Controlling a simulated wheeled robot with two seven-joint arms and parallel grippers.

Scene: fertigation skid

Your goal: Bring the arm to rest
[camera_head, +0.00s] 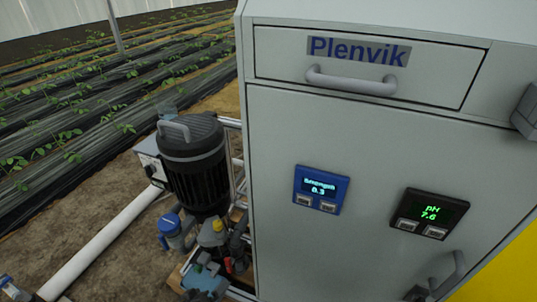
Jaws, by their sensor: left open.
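My right gripper is not in view.
A grey Plenvik cabinet (345,200) fills the right, with a drawer handle (350,82), a blue Strength display (320,189) and a black pH display (430,213). A black pump motor (193,165) stands beside it. A white pipe (105,238) crosses bare soil. Plant rows lie behind.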

